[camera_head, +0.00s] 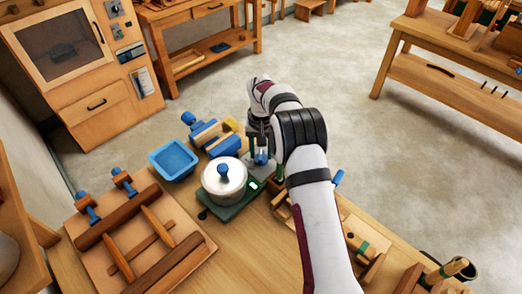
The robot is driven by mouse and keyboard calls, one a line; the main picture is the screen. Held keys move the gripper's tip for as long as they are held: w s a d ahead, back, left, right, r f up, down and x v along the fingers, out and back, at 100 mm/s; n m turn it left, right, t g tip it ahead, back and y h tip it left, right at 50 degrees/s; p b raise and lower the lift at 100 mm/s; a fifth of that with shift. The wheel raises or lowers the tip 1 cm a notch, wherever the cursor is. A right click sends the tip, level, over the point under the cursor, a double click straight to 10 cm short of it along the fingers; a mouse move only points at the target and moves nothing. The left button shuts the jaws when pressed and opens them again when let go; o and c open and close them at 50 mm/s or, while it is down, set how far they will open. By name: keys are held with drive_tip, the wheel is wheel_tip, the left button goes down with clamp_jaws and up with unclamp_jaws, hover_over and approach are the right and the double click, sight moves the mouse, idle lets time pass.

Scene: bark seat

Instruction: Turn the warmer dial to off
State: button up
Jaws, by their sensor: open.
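A pale round pot (223,188) with a blue lid knob sits on a green base (226,212), which looks like the warmer. A small white mark (253,185) shows at the base's right corner, and a small dark round part (202,215) at its left edge. I cannot tell for sure which part is the dial. My gripper (260,162) points down just behind and right of the pot, open. A small blue piece (261,159) shows at its fingertips; whether they touch it is unclear. My forearm hides part of the bench to the right.
A blue tray (173,160) and a blue-and-wood clamp-like tool (215,134) stand behind the pot. A wooden board (140,240) with bars and blue clamps lies at left. Wooden fixtures (362,245) crowd the right. Bare bench shows in front of the pot.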

clamp_jaws()
idle(0.5)
drive_tip(key=n, duration=1.6)
drive_tip(key=shift+r, duration=0.1)
drive_tip(key=n, duration=0.4)
drive_tip(key=shift+n, duration=0.3)
drive_tip(key=n, duration=0.3)
drive_tip(key=shift+a+n, duration=0.1)
drive_tip(key=shift+n, duration=2)
